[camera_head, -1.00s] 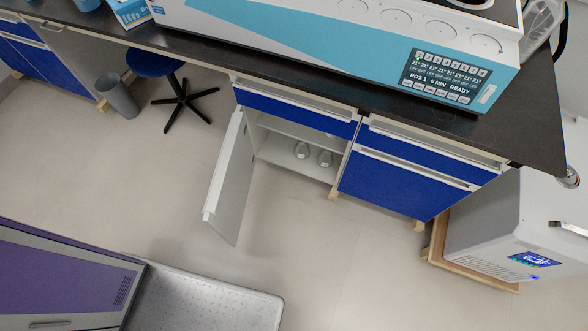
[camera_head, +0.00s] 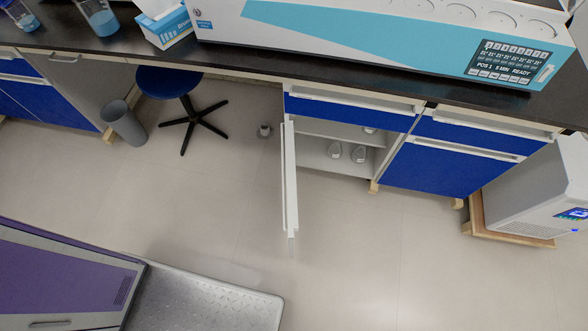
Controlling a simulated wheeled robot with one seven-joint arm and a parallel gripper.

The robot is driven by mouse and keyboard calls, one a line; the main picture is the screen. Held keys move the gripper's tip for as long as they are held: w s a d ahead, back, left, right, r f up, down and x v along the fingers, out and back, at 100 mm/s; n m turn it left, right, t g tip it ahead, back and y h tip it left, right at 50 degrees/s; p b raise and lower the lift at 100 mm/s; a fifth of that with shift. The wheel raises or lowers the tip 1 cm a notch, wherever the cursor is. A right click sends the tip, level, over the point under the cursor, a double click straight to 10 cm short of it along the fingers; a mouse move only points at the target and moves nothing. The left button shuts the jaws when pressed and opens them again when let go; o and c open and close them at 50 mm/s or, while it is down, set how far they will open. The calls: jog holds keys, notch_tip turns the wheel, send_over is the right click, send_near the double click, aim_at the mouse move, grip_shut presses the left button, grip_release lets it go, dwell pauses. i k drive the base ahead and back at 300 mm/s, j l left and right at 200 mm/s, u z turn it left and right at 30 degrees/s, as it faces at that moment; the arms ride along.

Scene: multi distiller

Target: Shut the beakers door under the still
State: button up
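The beakers door (camera_head: 290,178) is a pale panel under the bench. It stands wide open, hinged at the cabinet's left side and seen almost edge-on, pointing out toward me. The open cabinet (camera_head: 316,162) behind it shows shelves with a few small glass beakers (camera_head: 346,153). The still (camera_head: 390,45) is a long white and blue machine on the bench above, with a lit panel. My gripper is not in this view.
A blue stool (camera_head: 168,84) and a grey bin (camera_head: 124,123) stand left of the door. A white appliance (camera_head: 545,190) sits on a wooden base at right. The floor (camera_head: 345,255) before the cabinet is clear. My own base shows at lower left.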

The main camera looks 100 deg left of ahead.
aim_at(292, 175)
jog(key=k+u, duration=0.65)
jog(key=u, duration=0.15)
jog(key=k+j+u, duration=0.1)
jog(key=k+u, duration=0.25)
jog(key=k+j+u, duration=0.2)
jog(key=u, duration=0.2)
jog(key=k+j, duration=0.05)
jog(key=k, duration=0.05)
